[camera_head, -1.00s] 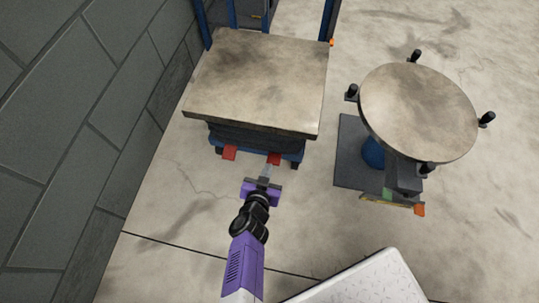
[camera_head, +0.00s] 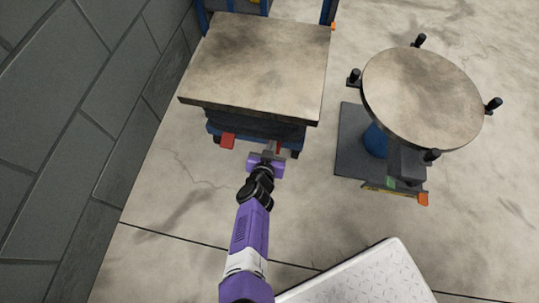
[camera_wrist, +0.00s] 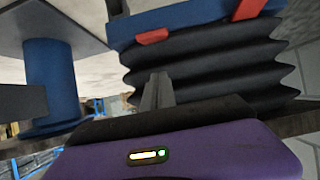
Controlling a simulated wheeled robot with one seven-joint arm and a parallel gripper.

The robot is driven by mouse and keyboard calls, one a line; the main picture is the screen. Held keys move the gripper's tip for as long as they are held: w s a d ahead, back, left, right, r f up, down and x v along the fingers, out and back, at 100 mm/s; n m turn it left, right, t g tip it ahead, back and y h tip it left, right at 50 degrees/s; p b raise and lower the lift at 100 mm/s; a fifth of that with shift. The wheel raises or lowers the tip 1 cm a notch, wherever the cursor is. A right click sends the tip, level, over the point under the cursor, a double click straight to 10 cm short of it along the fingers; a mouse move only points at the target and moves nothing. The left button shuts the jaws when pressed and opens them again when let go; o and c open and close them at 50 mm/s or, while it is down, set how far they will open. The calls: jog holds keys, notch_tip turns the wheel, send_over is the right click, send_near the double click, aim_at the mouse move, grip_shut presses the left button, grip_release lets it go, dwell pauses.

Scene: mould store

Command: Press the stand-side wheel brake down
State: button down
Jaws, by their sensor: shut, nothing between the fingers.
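The lift trolley (camera_head: 257,68) has two red brake pedals low on its near edge. The stand-side pedal (camera_head: 279,147) is the right one in the head view, partly covered by my gripper (camera_head: 268,148). The wall-side pedal (camera_head: 227,141) is left of it and fully visible. In the wrist view the trolley looks inverted: the stand-side pedal (camera_wrist: 152,37) shows as a short red piece on the blue frame, and the wall-side pedal (camera_wrist: 250,8) looks longer. My shut, empty fingers (camera_wrist: 157,82) point toward the stand-side pedal; contact cannot be told.
A round-topped stand (camera_head: 421,95) on a dark base is right of the trolley; its blue column (camera_wrist: 50,80) shows in the wrist view. A grey block wall (camera_head: 70,120) runs along the left. Bare floor lies in front of the trolley.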

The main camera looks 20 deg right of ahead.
jog(key=b+x, duration=0.1)
jog(key=x, duration=0.2)
jog(key=shift+w+d+f, duration=0.15)
jog(key=shift+d+f, duration=0.1)
jog(key=shift+f, duration=0.1)
jog(key=shift+s+a+f+b, duration=0.2)
jog(key=shift+f+b, duration=0.2)
jog(key=shift+f, duration=0.2)
jog(key=shift+s+a+f+b, duration=0.2)
jog(key=shift+f+b, duration=0.2)
jog(key=shift+f, duration=0.15)
jog(key=shift+s+a+f, duration=0.1)
jog(key=shift+s+f, duration=0.05)
jog(key=shift+f, duration=0.35)
